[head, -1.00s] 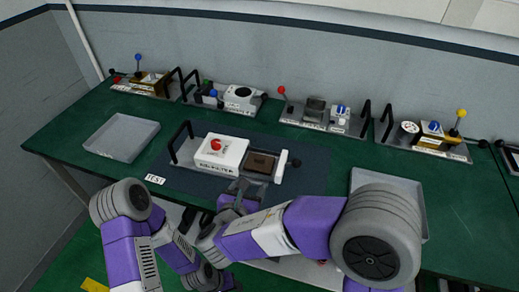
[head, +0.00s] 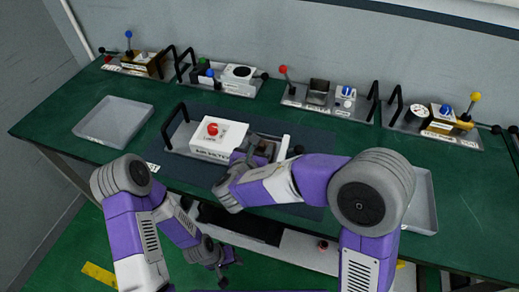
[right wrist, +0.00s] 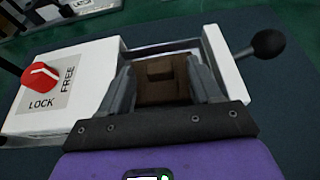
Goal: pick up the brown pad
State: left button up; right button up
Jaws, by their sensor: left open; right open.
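The brown pad (head: 267,147) sits in the grey tray-like unit on the dark mat, just right of the white box with a red knob; my right gripper partly hides it in the head view. In the right wrist view the brown pad (right wrist: 163,82) lies between the two fingers of my right gripper (right wrist: 162,88), with a raised block on its surface. The right gripper (head: 254,145) is open around or just above the pad; the exact height is unclear. My left gripper (head: 228,270) is open, low in front of the bench, away from the pad.
The white box (right wrist: 60,85) with red LOCK/FREE knob is close left of my right gripper. A white bar with a black ball handle (right wrist: 268,43) is close right. Empty grey trays stand left (head: 112,122) and right (head: 422,200). Several lever units line the back.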

jog(key=c, duration=1.1)
jog(key=shift+r, duration=0.15)
